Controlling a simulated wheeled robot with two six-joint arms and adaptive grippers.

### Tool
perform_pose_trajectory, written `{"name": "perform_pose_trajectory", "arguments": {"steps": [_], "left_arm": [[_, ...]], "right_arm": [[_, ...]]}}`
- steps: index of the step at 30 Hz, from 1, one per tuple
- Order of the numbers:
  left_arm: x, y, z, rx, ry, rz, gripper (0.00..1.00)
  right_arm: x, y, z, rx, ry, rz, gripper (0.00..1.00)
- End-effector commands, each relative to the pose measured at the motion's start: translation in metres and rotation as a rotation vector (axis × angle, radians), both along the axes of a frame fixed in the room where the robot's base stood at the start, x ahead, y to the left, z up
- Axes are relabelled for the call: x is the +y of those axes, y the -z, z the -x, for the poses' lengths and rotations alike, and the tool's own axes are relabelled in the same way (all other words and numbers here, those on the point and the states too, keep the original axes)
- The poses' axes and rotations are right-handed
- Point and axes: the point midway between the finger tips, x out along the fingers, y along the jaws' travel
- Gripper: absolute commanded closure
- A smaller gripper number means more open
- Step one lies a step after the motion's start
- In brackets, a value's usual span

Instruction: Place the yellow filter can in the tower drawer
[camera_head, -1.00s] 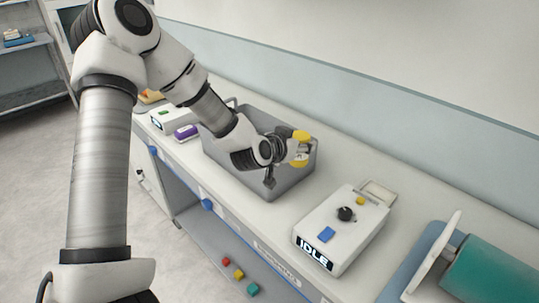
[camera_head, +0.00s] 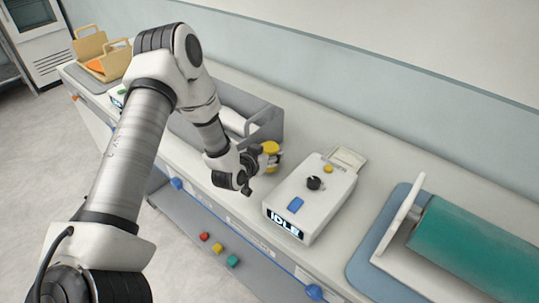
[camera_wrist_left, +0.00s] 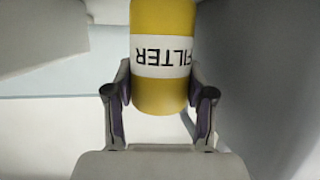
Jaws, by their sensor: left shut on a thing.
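The yellow filter can (camera_head: 270,149) is held in my left gripper (camera_head: 262,160), above the counter between the grey bin and the white IDLE device. In the left wrist view the can (camera_wrist_left: 163,96) has a white band reading FILTER, upside down, and sits between both fingers of the gripper (camera_wrist_left: 160,105). In the head view the gripper partly hides the can. Drawer fronts with blue knobs, one knob (camera_head: 176,184) at the left, run along the counter's front; I cannot tell which is the tower drawer. My right gripper is not in view.
The grey bin (camera_head: 268,112) stands behind my left arm. The white IDLE device (camera_head: 311,199) is right of the gripper. A teal roller (camera_head: 470,245) lies at the far right. A wooden caddy (camera_head: 103,58) is at the far left. Red, yellow and teal buttons (camera_head: 217,249) are low in front.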

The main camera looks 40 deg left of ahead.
Motion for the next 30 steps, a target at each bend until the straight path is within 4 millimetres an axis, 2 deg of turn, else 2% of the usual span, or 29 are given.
{"name": "perform_pose_trajectory", "arguments": {"steps": [3, 13, 14, 15, 16, 24, 27, 30], "left_arm": [[0.000, 0.016, 0.000, 0.000, 0.001, -0.002, 0.89], [0.000, 0.021, 0.000, -0.002, 0.000, 0.000, 0.89], [0.000, 0.021, 0.000, -0.001, 0.000, 0.000, 0.43], [0.000, 0.020, 0.000, -0.001, 0.000, 0.000, 0.28], [0.000, 0.020, 0.000, -0.001, 0.000, 0.000, 0.21], [0.000, 0.020, 0.000, -0.001, 0.000, 0.000, 0.21], [0.000, 0.014, 0.000, -0.001, 0.000, 0.000, 0.21], [0.000, 0.012, 0.013, 0.001, -0.002, 0.002, 0.21]], "right_arm": [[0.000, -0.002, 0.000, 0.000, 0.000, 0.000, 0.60], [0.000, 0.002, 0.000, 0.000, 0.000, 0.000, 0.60], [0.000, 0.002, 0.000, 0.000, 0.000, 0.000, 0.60], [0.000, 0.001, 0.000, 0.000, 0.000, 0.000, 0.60], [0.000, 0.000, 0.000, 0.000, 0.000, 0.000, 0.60], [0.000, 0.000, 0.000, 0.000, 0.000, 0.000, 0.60], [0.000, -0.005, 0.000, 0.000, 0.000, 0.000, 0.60], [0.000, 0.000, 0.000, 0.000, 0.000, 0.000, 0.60]]}}
